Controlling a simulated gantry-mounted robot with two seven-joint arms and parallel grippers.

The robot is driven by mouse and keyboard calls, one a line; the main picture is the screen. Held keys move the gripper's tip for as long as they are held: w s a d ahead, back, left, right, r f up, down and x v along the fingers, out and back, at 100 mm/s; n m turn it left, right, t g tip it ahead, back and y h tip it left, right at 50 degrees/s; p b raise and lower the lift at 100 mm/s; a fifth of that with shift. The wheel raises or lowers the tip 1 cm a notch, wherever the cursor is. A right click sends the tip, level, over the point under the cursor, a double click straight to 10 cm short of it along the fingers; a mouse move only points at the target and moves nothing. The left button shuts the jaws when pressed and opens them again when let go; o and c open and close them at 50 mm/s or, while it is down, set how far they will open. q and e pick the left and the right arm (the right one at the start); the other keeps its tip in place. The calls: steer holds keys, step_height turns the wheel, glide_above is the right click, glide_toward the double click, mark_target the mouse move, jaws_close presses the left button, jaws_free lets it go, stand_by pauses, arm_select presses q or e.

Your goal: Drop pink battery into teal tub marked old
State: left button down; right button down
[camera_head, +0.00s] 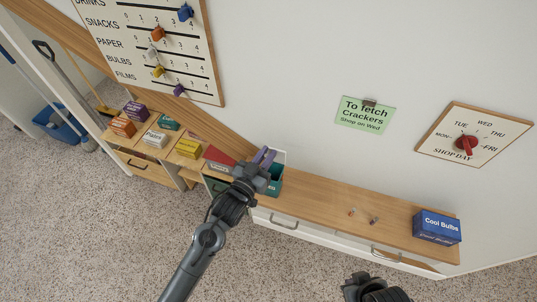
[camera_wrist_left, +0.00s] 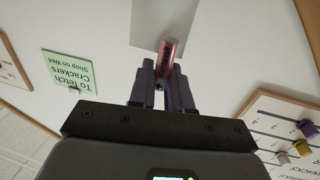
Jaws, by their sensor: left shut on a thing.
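The pink battery (camera_wrist_left: 168,58) is held between the purple fingertips of my left gripper (camera_wrist_left: 163,88) in the left wrist view. In the head view my left gripper (camera_head: 265,158) is over the teal tub (camera_head: 276,180) at the left end of the counter. The gripper hides much of the tub, and the battery cannot be made out there. The tub's marking is not readable. My right gripper (camera_head: 365,285) is at the bottom edge, away from the counter; its fingers are not clear.
Two small battery-like items (camera_head: 351,212) (camera_head: 374,221) lie on the wooden counter (camera_head: 318,204). A blue Cool Bulbs box (camera_head: 437,228) stands at its right end. A red box (camera_head: 217,155) and several other boxes are left of the tub. The counter's middle is mostly free.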

arm_select(q)
step_height(320, 180, down, 6)
steer(key=b, duration=0.5)
steer(key=shift+r, duration=0.1)
steer(key=c, duration=1)
jaws_free()
steer(key=shift+s+a, duration=0.1)
steer(key=shift+b+v, duration=0.95)
steer(key=shift+v, duration=4.4)
